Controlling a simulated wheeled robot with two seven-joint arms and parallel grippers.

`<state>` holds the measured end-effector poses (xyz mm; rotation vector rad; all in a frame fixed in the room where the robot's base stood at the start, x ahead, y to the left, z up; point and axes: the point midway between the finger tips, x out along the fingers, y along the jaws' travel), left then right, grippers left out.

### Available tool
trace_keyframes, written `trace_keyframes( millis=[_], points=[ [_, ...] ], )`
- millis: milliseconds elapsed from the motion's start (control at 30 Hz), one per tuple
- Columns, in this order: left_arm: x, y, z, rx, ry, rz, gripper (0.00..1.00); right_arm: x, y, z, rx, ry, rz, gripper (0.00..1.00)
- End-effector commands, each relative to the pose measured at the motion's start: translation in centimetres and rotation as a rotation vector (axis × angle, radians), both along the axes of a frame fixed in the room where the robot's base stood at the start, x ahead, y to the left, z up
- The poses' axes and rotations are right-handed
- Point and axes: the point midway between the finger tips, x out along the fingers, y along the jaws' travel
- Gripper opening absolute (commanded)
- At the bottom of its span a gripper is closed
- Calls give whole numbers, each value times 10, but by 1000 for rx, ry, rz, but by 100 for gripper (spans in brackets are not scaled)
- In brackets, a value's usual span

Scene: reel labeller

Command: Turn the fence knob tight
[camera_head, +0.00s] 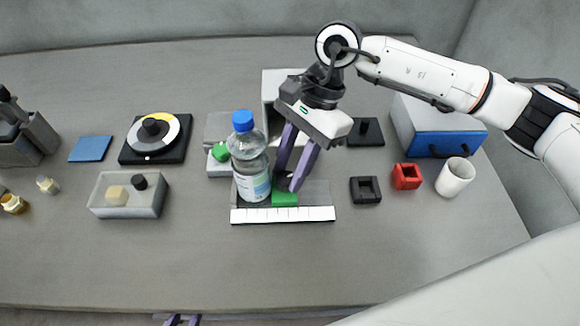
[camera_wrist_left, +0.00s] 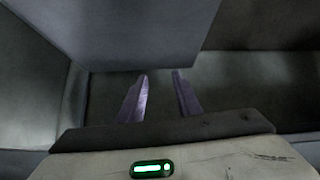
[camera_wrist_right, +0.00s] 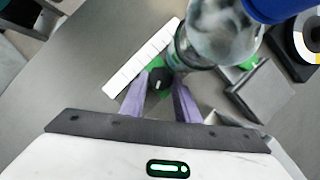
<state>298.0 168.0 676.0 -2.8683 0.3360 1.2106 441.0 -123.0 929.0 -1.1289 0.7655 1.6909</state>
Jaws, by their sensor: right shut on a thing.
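The fence is a green block (camera_head: 286,200) on the grey bed of the labeller, behind a white ruled strip (camera_head: 283,215). The fence knob (camera_wrist_right: 160,78) is small, round and black, and sits on the green block in the right wrist view. My right gripper (camera_head: 285,184) reaches down from above and is shut on the knob, one finger on each side. In the head view the fingers mostly hide the knob. My left gripper (camera_wrist_left: 158,78) is open and empty in its wrist view. Its fingertips also show at the bottom edge of the head view (camera_head: 182,320), below the table's front edge.
A water bottle (camera_head: 249,160) with a blue cap stands upright just left of my right gripper. A black square ring (camera_head: 365,198), a red block (camera_head: 406,177) and a white cup (camera_head: 455,177) stand to the right. The front of the table is clear.

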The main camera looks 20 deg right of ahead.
Motion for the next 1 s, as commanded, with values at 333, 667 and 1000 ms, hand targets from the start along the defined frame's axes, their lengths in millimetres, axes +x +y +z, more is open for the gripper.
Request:
trace_keyframes(
  millis=[333, 667, 1000],
  points=[
    [-3, 0, -28, 1, 6, 0, 31, -3, -1, -4, 2, -5, -213, 6],
    [-4, 0, -62, 4, 11, -2, 31, -6, -1, -4, 3, -7, -524, 6],
    [2, -11, -78, -1, -3, -25, 31, -9, 1, -4, 4, -7, -845, 6]
  ],
)
